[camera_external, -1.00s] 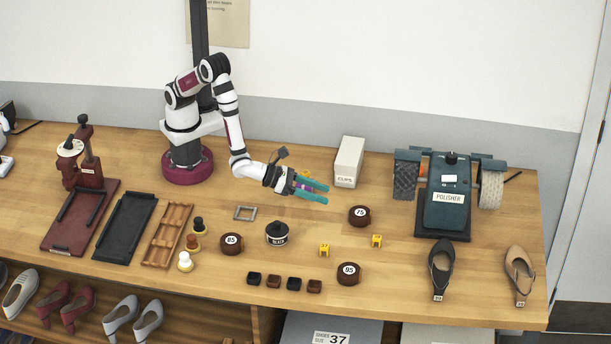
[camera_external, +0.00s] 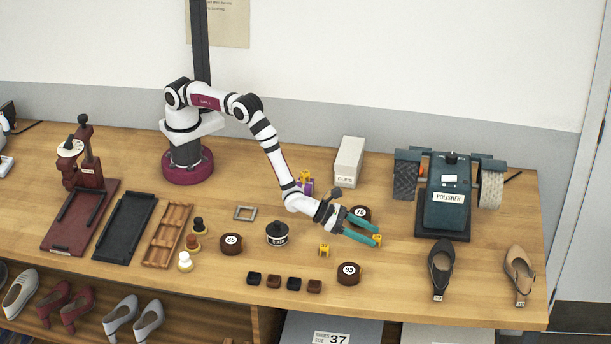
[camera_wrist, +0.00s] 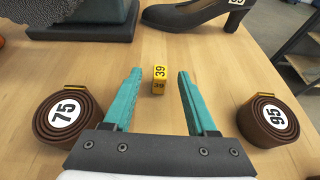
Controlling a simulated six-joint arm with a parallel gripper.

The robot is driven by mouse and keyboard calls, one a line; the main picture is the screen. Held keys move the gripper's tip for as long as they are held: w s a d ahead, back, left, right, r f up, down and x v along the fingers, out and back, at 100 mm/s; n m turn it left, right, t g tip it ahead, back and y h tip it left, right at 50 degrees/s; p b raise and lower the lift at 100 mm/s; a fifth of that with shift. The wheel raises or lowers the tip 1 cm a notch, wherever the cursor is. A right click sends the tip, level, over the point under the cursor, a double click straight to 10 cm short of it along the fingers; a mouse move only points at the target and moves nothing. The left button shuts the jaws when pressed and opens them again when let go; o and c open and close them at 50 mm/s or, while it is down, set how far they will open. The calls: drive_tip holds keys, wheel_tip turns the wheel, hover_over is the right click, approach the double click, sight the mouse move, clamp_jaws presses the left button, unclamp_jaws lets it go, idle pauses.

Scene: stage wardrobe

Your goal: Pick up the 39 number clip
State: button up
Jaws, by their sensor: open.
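The 39 number clip (camera_wrist: 159,80) is a small yellow block with 39 in black on its faces. In the wrist view it stands on the wooden table just beyond my fingertips, midway between them. In the external view the clip (camera_external: 377,240) is partly hidden by my gripper (camera_external: 378,234), which is at its left. My gripper has two teal fingers, and in the wrist view (camera_wrist: 159,74) they are open with nothing between them. Another yellow clip (camera_external: 324,250) stands to the left on the table, and one more yellow clip (camera_external: 305,176) sits on a purple thing behind my arm.
Rolled brown belts marked 75 (camera_wrist: 66,112) and 95 (camera_wrist: 267,120) flank my fingers. Beyond are the polisher (camera_external: 447,200), a black shoe (camera_external: 441,265) and a tan shoe (camera_external: 519,270). A black tin (camera_external: 277,234) stands left. Bare table lies around the clip.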

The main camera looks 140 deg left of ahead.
clamp_jaws()
drive_tip(key=shift+r, duration=0.1)
idle(0.3)
